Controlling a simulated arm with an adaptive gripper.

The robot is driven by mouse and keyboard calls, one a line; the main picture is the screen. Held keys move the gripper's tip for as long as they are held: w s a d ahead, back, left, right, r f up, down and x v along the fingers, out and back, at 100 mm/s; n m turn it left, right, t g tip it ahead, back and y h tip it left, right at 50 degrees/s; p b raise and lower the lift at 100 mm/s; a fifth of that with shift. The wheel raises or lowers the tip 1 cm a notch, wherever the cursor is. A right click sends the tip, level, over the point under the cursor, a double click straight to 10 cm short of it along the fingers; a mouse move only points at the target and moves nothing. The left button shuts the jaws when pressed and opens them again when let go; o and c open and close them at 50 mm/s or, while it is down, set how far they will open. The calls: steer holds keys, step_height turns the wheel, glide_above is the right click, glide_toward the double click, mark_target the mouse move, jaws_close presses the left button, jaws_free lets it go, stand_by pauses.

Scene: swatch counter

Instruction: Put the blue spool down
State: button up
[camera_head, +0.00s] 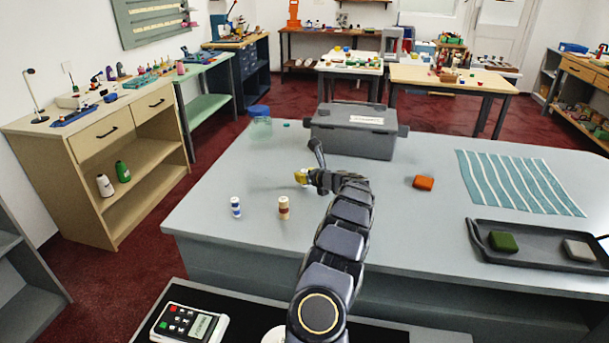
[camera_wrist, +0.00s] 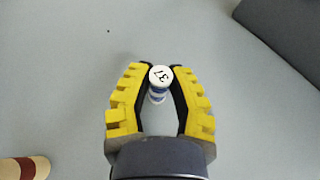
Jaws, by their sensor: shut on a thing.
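My gripper (camera_head: 303,177) is over the middle of the grey counter (camera_head: 400,215), with its yellow fingers pointing away to the left. In the wrist view my gripper (camera_wrist: 160,82) is shut on a blue spool (camera_wrist: 159,77), which has a white top with dark marks and blue bands below. The held spool is hidden in the head view, and I cannot tell whether its base touches the counter. Another blue-and-white spool (camera_head: 235,207) stands upright at the counter's near left. A brown-and-white spool (camera_head: 283,208) stands to its right and shows at the wrist view's lower left (camera_wrist: 28,168).
A grey lidded bin (camera_head: 352,143) stands just beyond my gripper. A blue-lidded jar (camera_head: 260,124) is at the back left. An orange block (camera_head: 423,182), a striped cloth (camera_head: 518,182) and a black tray (camera_head: 535,259) with two blocks lie to the right.

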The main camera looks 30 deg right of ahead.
steer(key=shift+f, duration=0.2)
steer(key=o, duration=0.7)
steer(key=shift+o, duration=0.2)
steer(key=shift+r, duration=0.1)
steer(key=shift+s+r, duration=0.3)
steer(key=shift+s, duration=0.05)
steer(key=v, duration=1.1)
steer(key=shift+s+f, duration=0.1)
steer(key=shift+s, duration=0.05)
